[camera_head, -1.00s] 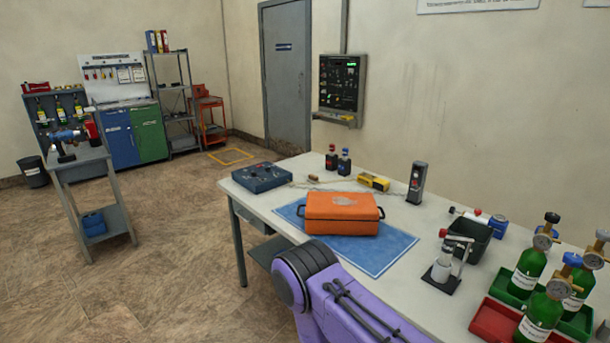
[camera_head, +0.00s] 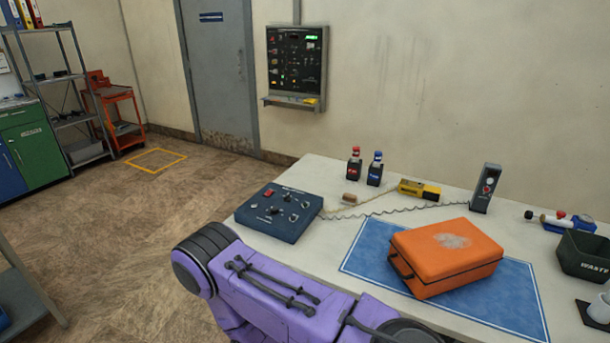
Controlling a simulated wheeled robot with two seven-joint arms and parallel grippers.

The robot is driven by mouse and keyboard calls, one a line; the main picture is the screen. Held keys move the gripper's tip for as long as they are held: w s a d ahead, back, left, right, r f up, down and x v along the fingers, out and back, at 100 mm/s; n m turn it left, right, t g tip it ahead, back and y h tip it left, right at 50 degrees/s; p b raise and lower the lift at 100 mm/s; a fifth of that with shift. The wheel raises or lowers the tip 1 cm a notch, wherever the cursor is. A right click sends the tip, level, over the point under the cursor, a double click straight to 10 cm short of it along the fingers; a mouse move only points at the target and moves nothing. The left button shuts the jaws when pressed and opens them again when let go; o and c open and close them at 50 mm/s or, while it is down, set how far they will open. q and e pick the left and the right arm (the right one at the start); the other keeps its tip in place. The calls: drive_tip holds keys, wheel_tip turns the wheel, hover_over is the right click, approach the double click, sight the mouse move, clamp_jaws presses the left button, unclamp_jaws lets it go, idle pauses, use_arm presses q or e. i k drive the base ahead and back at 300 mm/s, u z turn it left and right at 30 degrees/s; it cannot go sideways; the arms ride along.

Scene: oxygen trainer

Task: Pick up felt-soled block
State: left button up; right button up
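A small brown block (camera_head: 350,200) lies on the white table, between the blue control box and the yellow device. It looks like the felt-soled block, but it is too small to make out a felt sole. Nothing touches it from above. A purple arm link of mine crosses the bottom of the view, in front of the table's near left edge. Neither of my grippers is in view.
The white table (camera_head: 330,178) holds a blue control box (camera_head: 279,212), two small bottles (camera_head: 354,164) (camera_head: 375,168), a yellow device (camera_head: 419,189), a dark upright unit (camera_head: 485,188), an orange case (camera_head: 446,257) on a blue mat (camera_head: 365,256) and a waste bin (camera_head: 584,256). A coiled cord runs behind the mat.

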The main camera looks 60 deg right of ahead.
sight(348, 200)
drive_tip(key=i, duration=0.7)
drive_tip(key=z, duration=2.9)
